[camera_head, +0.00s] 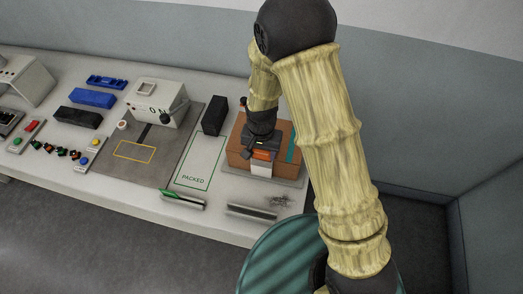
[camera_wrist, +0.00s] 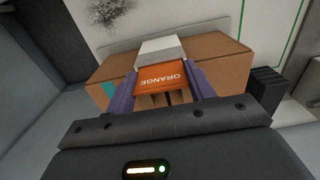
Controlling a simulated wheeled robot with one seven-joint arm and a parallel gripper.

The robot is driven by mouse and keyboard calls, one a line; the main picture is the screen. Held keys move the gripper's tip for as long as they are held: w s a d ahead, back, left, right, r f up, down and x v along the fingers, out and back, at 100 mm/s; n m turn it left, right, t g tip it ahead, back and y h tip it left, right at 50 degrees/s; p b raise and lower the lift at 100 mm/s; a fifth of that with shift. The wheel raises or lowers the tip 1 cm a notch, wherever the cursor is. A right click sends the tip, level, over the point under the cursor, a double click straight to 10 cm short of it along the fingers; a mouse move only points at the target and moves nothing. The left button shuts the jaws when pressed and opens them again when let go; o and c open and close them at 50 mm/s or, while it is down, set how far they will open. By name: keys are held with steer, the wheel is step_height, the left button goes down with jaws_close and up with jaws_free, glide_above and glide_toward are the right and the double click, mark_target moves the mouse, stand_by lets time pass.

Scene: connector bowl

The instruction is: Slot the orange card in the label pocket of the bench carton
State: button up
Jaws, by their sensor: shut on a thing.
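The orange card (camera_wrist: 158,82), printed ORANGE, is between the two fingers of my gripper (camera_wrist: 161,77), which is shut on it. In the head view the card (camera_head: 262,154) shows as a small orange patch below my gripper (camera_head: 262,143). The brown bench carton (camera_head: 242,158) stands at the right end of the bench; it also shows in the wrist view (camera_wrist: 222,62). The white label pocket (camera_head: 261,170) is on the carton's near side. In the wrist view the card's far edge meets the pocket (camera_wrist: 161,48); I cannot tell whether the edge is inside it.
A black block (camera_head: 215,117) stands left of the carton, by the green PACKED outline (camera_head: 193,178). A low rack with a green card (camera_head: 183,195) and another rack (camera_head: 251,212) lie along the front edge. A white machine (camera_head: 156,105) stands further left.

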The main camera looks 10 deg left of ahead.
steer(key=shift+f+b, duration=0.35)
steer(key=shift+f, duration=0.15)
steer(key=o, duration=1)
steer(key=shift+o, duration=0.2)
step_height(320, 180, up, 17)
steer(key=b, duration=0.3)
steer(key=shift+r, duration=0.2)
stand_by(0.3)
steer(key=s+d+f+t, duration=0.1)
steer(key=s+d, duration=0.2)
steer(key=d, duration=0.7)
steer(key=s+d+f+n+t, duration=0.1)
steer(key=s+d, duration=0.2)
steer(key=d, duration=0.7)
steer(key=shift+s+f+n+t, duration=0.3)
steer(key=shift+s+f, duration=0.05)
steer(key=shift+f, duration=0.05)
